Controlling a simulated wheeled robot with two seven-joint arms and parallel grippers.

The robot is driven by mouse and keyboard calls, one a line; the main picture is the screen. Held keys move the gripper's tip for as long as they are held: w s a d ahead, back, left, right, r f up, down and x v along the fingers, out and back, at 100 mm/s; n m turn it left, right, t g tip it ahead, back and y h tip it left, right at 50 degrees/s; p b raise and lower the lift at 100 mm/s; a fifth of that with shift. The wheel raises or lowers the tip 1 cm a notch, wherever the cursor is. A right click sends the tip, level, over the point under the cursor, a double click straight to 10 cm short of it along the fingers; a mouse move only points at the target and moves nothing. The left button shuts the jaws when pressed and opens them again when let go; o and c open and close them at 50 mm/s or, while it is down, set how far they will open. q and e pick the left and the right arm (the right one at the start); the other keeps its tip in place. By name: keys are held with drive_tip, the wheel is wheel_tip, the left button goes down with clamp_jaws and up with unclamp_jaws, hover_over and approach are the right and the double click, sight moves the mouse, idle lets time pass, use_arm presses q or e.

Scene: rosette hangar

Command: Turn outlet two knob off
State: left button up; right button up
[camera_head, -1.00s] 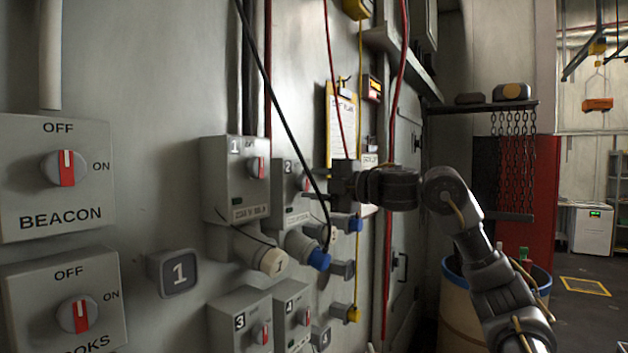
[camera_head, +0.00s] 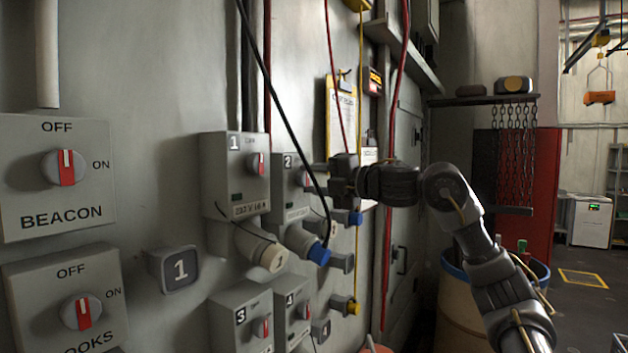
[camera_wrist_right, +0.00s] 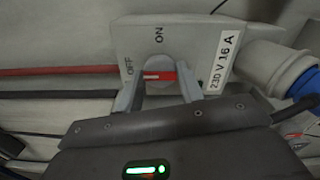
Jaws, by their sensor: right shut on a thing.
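Outlet two is a grey box (camera_head: 289,205) on the wall, marked 2, with a blue plug below it. Its knob (camera_wrist_right: 155,77) is round with a red bar, seen in the right wrist view between my right gripper's fingers (camera_wrist_right: 160,88). The red bar lies level there, its white mark toward the left, on the side of the OFF word; ON is above. My right gripper (camera_head: 322,180) is shut on this knob and reaches in from the right in the head view, partly covering the box. My left gripper is not in view.
Outlet one (camera_head: 234,175) is close to the left, with outlets three (camera_head: 240,318) and four (camera_head: 291,310) below. A black cable (camera_head: 283,110) hangs across the front of outlet two. The beacon switch (camera_head: 55,185) is far left. A blue-rimmed barrel (camera_head: 455,310) stands right.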

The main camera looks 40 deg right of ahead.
drive_tip(key=o, duration=1)
drive_tip(key=shift+s+d, duration=0.1)
drive_tip(key=shift+s, duration=0.15)
drive_tip(key=shift+b+v, duration=2)
drive_tip(key=shift+v, duration=3.15)
drive_tip(key=shift+f, duration=0.1)
